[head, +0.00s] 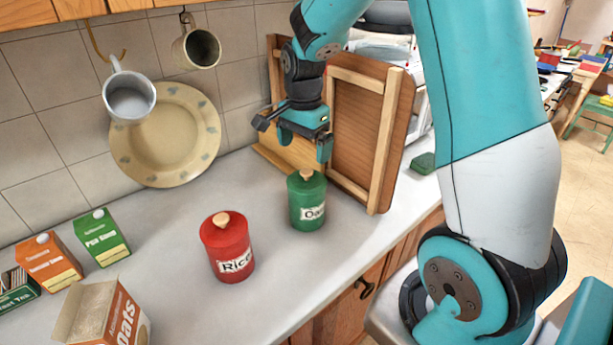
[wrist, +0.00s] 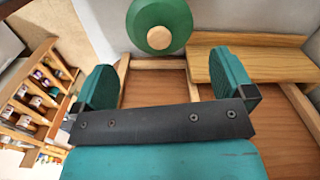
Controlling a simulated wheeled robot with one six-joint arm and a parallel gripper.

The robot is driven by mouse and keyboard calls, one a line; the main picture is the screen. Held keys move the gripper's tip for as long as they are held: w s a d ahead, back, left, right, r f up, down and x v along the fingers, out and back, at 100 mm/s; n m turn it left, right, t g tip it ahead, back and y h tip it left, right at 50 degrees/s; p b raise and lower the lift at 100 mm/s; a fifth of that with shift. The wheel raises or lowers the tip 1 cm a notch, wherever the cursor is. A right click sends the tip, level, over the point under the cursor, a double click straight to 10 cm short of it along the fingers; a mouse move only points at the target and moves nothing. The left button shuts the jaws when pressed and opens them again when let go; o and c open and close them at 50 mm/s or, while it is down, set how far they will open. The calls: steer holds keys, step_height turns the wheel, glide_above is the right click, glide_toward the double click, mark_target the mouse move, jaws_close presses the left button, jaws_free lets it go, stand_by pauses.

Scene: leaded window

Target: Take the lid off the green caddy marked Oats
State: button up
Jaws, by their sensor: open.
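The green caddy (head: 308,208) stands upright on the counter, its label partly legible as "Oa". Its green lid (head: 300,184) is on, topped by a round wooden knob (head: 306,175). My gripper (head: 293,138) is open and empty, just above and behind the caddy, its fingers apart from the knob. In the wrist view the lid (wrist: 147,15) and the knob (wrist: 159,38) show at the top, beyond the gap between my open fingers (wrist: 160,78). The caddy's body is hidden there.
A red caddy marked Rice (head: 228,252) stands to the left. A wooden framed panel (head: 357,140) leans close behind and right of the green caddy. Cartons (head: 100,238) and an open oats box (head: 105,318) stand at left. A plate (head: 165,140) leans on the wall below hanging mugs (head: 196,50).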

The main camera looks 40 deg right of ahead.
mark_target(306, 171)
step_height(306, 171, down, 3)
steer(key=shift+r, duration=0.1)
steer(key=shift+d+f+p, duration=0.2)
steer(key=shift+f+p, duration=1.1)
steer(key=shift+f, duration=1.3)
steer(key=c, duration=0.6)
